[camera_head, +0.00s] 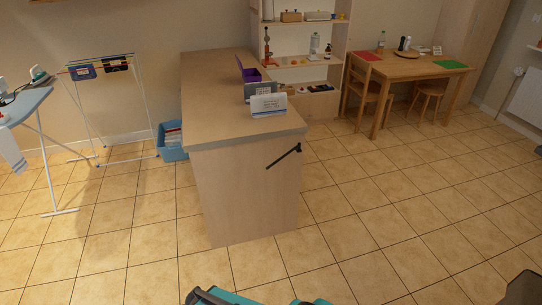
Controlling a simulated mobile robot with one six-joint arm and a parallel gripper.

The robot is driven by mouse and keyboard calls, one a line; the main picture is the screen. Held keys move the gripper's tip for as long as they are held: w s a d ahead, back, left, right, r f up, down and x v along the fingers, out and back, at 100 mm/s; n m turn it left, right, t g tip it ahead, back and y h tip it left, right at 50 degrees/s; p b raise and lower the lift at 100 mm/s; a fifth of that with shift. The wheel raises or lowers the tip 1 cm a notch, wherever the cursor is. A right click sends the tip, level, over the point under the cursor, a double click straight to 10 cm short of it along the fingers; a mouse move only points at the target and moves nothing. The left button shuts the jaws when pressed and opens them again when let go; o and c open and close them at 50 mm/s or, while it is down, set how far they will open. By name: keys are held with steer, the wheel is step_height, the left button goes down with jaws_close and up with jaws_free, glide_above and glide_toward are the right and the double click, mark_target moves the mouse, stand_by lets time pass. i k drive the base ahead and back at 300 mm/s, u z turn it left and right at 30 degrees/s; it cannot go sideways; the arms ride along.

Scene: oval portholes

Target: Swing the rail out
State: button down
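A short dark rail (284,156) is mounted on the pale end panel of the wooden counter (240,195), below the right part of the top. It appears slanted, with its upper end at the right near the panel's edge. I cannot tell from this view whether it lies against the panel or stands out from it. My gripper is not in view. Only teal and dark parts show at the bottom edge, well apart from the rail.
The tiled floor (345,225) in front and right of the counter is clear. A drying rack (105,110), a blue basket (172,142) and an ironing board (28,103) stand left. A table (412,68) with a chair (362,88) and stool (431,91) stands back right.

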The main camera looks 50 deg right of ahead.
mark_target(284, 156)
steer(key=i, duration=0.95)
steer(key=u, duration=0.05)
